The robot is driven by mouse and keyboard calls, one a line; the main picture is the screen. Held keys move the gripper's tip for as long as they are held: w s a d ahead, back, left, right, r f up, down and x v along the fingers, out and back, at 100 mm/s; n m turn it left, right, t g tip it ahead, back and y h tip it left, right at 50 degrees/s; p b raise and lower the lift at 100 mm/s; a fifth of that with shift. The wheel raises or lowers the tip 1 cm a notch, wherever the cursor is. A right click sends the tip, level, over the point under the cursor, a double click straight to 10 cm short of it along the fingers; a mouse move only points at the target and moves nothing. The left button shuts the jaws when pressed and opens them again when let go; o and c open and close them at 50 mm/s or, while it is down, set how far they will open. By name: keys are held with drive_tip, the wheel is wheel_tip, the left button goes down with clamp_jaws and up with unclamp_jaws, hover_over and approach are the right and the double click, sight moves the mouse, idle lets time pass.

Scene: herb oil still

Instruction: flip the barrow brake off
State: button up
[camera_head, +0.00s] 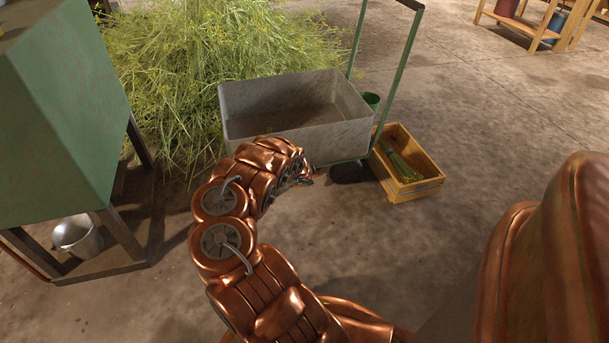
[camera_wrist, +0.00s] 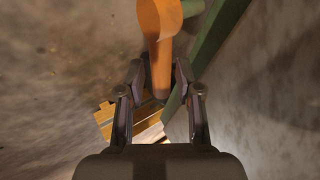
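The barrow is a worn grey tub (camera_head: 262,122) on a green frame with a tall push handle (camera_head: 408,45), in the middle of the head view. An orange lever (camera_wrist: 160,40), which looks like the brake, shows in the wrist view beside a green frame bar (camera_wrist: 215,40). My gripper (camera_wrist: 160,75) is open, its fingers on either side of the lever's narrow end with a gap visible. I cannot tell whether either finger touches it. In the head view my gripper (camera_head: 303,176) is at the barrow's near lower edge, and the lever cannot be made out there.
A wooden crate (camera_head: 425,187) with green stalks stands right of the barrow, close to its wheel. A large herb heap (camera_head: 180,70) lies behind. A green cabinet (camera_head: 60,120) on legs stands left, with a metal pot (camera_head: 77,236) beneath.

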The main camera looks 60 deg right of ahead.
drive_tip(key=v, duration=0.8)
drive_tip(key=shift+r, duration=0.35)
idle(0.4)
drive_tip(key=shift+a, duration=0.2)
idle(0.3)
